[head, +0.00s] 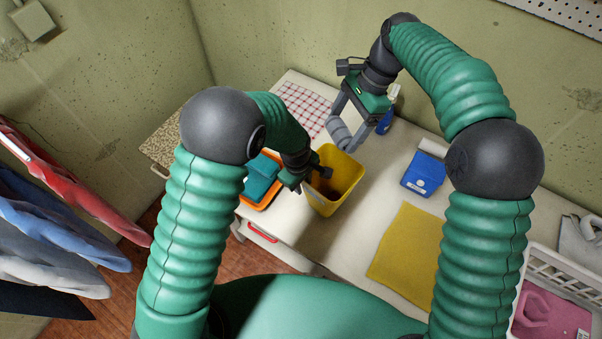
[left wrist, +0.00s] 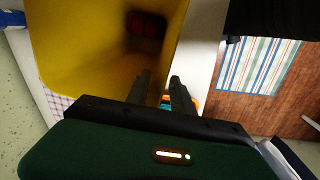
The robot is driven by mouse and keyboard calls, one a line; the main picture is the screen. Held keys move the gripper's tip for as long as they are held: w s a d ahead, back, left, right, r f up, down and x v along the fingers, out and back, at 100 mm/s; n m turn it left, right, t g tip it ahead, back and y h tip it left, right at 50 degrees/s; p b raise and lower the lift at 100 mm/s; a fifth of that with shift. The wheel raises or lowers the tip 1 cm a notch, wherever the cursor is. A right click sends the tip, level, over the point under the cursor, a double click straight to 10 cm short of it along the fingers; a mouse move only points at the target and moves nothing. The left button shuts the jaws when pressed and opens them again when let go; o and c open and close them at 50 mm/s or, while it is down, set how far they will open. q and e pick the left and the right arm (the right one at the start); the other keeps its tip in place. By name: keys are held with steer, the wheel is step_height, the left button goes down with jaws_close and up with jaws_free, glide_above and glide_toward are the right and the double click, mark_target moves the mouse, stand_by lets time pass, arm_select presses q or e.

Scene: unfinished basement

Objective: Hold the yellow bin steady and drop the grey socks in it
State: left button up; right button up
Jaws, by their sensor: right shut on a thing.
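The yellow bin (head: 347,187) stands on the table, and its inside fills much of the left wrist view (left wrist: 75,50). My left gripper (head: 318,176) is at the bin's left rim. In the left wrist view its two fingers (left wrist: 161,90) are apart, with the bin's wall between them. My right gripper (head: 348,128) is shut on the grey socks (head: 341,133), a rolled grey bundle. It holds them above the table, beyond the bin and not over its opening.
An orange tray with teal cloth (head: 262,178) lies left of the bin. A checked cloth (head: 302,108), a blue bottle (head: 386,122), a blue pack (head: 423,174) and a yellow cloth (head: 406,245) are around it. A dark red thing (left wrist: 146,28) lies inside the bin.

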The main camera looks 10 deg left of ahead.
arm_select(q)
steer(key=shift+w+d+f, duration=0.1)
steer(key=shift+f, duration=0.5)
steer(key=shift+w+d+f, duration=0.1)
steer(key=shift+f, duration=0.45)
arm_select(e)
steer(key=shift+w+d, duration=0.1)
steer(key=shift+d, duration=0.05)
arm_select(q)
steer(key=shift+d+f, duration=0.1)
steer(key=shift+f, duration=0.05)
arm_select(e)
steer(key=shift+d, duration=0.1)
arm_select(q)
steer(key=shift+s+d, duration=0.1)
arm_select(e)
steer(key=shift+s+d+r, duration=0.1)
steer(key=shift+s, duration=0.1)
arm_select(q)
steer(key=shift+a, duration=0.2)
jaws_close()
arm_select(e)
steer(key=shift+w+a, duration=0.1)
steer(key=shift+a, duration=0.1)
arm_select(q)
steer(key=shift+d, duration=0.1)
arm_select(e)
steer(key=shift+d, duration=0.1)
